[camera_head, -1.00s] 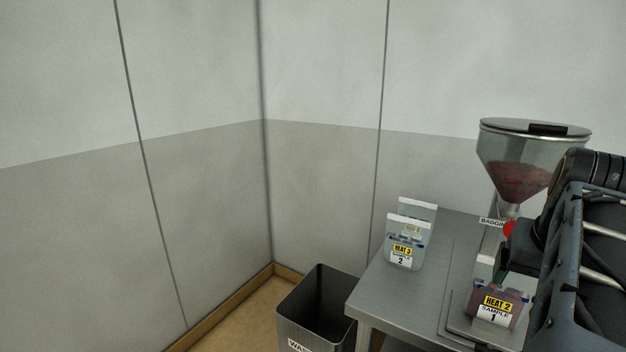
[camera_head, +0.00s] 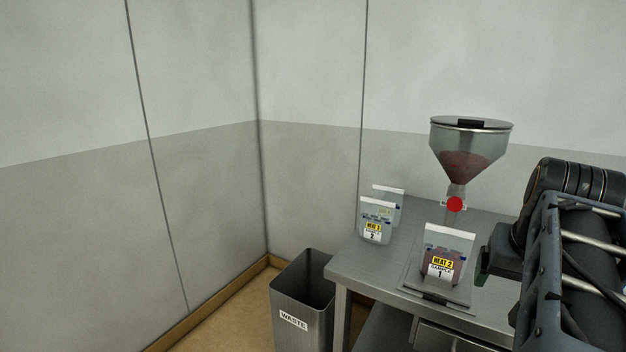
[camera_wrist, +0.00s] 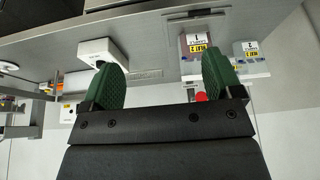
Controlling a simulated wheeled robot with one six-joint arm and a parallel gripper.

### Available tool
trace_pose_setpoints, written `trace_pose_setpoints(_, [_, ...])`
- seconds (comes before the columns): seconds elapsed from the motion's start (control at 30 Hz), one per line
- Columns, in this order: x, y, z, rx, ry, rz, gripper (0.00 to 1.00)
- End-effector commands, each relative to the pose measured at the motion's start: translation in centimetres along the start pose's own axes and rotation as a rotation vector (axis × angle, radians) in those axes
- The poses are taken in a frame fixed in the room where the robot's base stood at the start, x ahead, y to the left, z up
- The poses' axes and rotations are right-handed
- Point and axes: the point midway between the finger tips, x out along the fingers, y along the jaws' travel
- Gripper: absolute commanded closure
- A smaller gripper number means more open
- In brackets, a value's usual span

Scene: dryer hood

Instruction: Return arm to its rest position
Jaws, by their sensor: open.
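My arm shows at the right side of the head view, raised in front of the steel table (camera_head: 400,272). Only the edge of my gripper shows there. In the wrist view my gripper (camera_wrist: 165,75) has two green pads standing wide apart with nothing between them. A bag labelled HEAT 2, sample 1 (camera_head: 447,256), stands on the plate below the hopper, apart from the gripper.
A hopper with dark red contents (camera_head: 469,153) and a red button (camera_head: 454,204) stands behind the bag. More bags, one labelled HEAT 3 (camera_head: 374,222), stand at the table's left. A waste bin (camera_head: 303,295) is on the floor at left. A white box (camera_wrist: 103,50) shows in the wrist view.

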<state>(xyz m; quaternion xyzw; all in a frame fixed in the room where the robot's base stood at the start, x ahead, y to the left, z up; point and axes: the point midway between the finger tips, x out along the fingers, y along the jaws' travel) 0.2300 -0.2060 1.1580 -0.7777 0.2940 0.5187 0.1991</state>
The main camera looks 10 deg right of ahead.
Motion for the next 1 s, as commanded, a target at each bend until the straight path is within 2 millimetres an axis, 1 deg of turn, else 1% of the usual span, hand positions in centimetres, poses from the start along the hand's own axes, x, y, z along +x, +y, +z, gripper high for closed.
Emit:
trace_pose_setpoints(0.03, [0.3, -0.9, -0.1, -0.028, -0.007, -0.013, 0.15])
trace_pose_setpoints(0.17, [1.2, -3.0, 0.2, -0.086, -0.013, -0.039, 0.15])
trace_pose_setpoints(0.27, [2.1, -4.9, 0.5, -0.138, -0.019, -0.061, 0.15])
trace_pose_setpoints(0.37, [3.1, -7.2, 1.1, -0.202, -0.026, -0.087, 0.15])
trace_pose_setpoints(0.47, [4.2, -9.8, 2.2, -0.278, -0.035, -0.116, 0.15])
trace_pose_setpoints(0.57, [5.3, -12.8, 4.0, -0.371, -0.046, -0.149, 0.15])
trace_pose_setpoints(0.6, [5.8, -14.0, 5.0, -0.413, -0.050, -0.163, 0.15])
trace_pose_setpoints(0.7, [6.8, -16.7, 7.8, -0.516, -0.060, -0.199, 0.15])
trace_pose_setpoints(0.73, [7.1, -17.4, 8.6, -0.542, -0.062, -0.208, 0.15])
trace_pose_setpoints(0.8, [7.6, -18.5, 10.2, -0.594, -0.066, -0.225, 0.15])
trace_pose_setpoints(0.9, [8.1, -19.4, 11.9, -0.648, -0.067, -0.243, 0.15])
trace_pose_setpoints(1.0, [8.5, -19.8, 12.9, -0.678, -0.069, -0.253, 0.15])
